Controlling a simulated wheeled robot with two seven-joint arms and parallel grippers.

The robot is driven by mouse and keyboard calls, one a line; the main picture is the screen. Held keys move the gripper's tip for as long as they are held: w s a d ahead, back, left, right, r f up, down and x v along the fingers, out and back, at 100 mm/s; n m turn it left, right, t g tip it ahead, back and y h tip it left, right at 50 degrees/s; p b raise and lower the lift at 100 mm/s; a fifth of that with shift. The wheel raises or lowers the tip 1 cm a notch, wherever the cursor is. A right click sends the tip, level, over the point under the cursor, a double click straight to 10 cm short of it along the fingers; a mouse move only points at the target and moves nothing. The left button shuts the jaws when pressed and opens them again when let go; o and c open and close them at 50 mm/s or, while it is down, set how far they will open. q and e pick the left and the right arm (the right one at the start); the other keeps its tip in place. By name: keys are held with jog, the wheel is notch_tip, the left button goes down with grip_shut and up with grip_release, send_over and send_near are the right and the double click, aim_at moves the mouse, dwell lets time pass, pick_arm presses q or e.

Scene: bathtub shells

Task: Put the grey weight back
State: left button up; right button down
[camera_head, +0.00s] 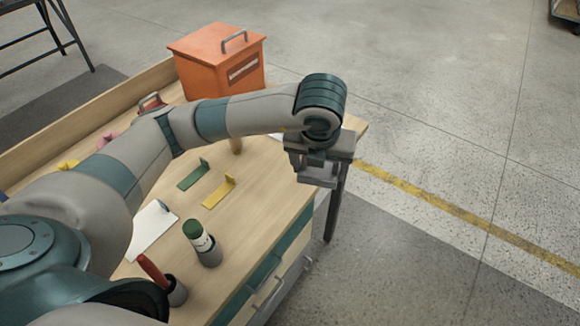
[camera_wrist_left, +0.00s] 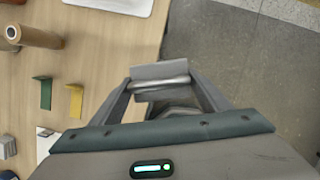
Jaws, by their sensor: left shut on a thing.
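My left gripper (camera_head: 318,174) is shut on a grey block, the grey weight (camera_wrist_left: 160,76), which shows between its two fingers in the left wrist view. In the head view the gripper hangs at the right edge of the wooden workbench (camera_head: 262,205), and the weight is hard to tell from the grey fingers. In the left wrist view the bench edge runs just left of the held weight, with floor on the right. My right gripper is in neither view.
An orange box (camera_head: 205,72) with a handle stands at the back. A green bracket (camera_head: 194,175) and a yellow bracket (camera_head: 219,192) stand mid-bench. A green-topped bottle (camera_head: 203,243) and a red-handled tool (camera_head: 152,270) stand in front. A brown roll (camera_wrist_left: 36,37) is at left.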

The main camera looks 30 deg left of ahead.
aim_at(305, 161)
pick_arm(q)
jog(key=shift+w+r, duration=0.2)
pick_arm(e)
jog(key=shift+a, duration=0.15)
pick_arm(q)
jog(key=shift+a, duration=0.1)
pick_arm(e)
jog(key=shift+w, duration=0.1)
